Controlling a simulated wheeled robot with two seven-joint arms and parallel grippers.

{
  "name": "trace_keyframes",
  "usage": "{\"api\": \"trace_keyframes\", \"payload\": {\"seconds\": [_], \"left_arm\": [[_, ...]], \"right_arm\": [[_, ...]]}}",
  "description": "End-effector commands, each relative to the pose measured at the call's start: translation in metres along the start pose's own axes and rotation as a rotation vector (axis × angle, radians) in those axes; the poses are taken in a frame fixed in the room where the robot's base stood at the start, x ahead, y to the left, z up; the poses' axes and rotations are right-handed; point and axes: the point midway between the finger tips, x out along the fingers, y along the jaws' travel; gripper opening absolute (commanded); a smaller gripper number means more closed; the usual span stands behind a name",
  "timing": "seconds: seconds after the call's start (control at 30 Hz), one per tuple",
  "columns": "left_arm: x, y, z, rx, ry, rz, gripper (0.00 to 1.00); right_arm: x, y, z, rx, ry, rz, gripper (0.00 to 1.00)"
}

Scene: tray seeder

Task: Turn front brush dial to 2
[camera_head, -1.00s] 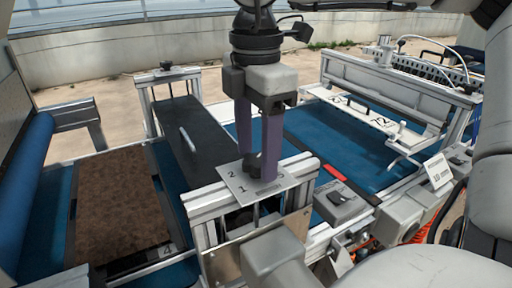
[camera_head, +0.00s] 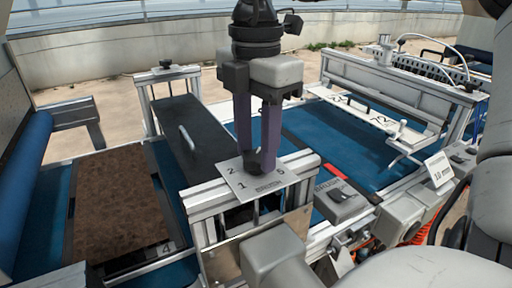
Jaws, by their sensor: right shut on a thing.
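The front brush dial (camera_head: 252,166) is a small dark knob on a light plate (camera_head: 240,182) on top of the metal frame. The numbers 2, 1 and 5 show on the plate, and the gripper hides part of it. My right gripper (camera_head: 258,166) points straight down from above, its two purple fingers shut on the dial. The dial's pointer is too small and too covered to read. My left gripper is not in view.
A soil-filled tray (camera_head: 72,225) lies on the blue belt at left. A black cover (camera_head: 190,140) with a handle is behind the dial. A grey switch box (camera_head: 342,200) stands to the right. A white dispenser bar (camera_head: 380,85) spans the belt at the back right.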

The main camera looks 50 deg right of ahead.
Motion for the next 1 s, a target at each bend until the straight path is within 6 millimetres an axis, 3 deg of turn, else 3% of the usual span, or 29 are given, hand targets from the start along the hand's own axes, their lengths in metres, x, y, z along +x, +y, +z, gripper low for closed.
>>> {"api": "trace_keyframes", "payload": {"seconds": [1.0], "left_arm": [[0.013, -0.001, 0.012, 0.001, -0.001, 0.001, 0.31]], "right_arm": [[-0.001, 0.001, 0.0, -0.958, -0.003, 0.002, 0.15]]}}
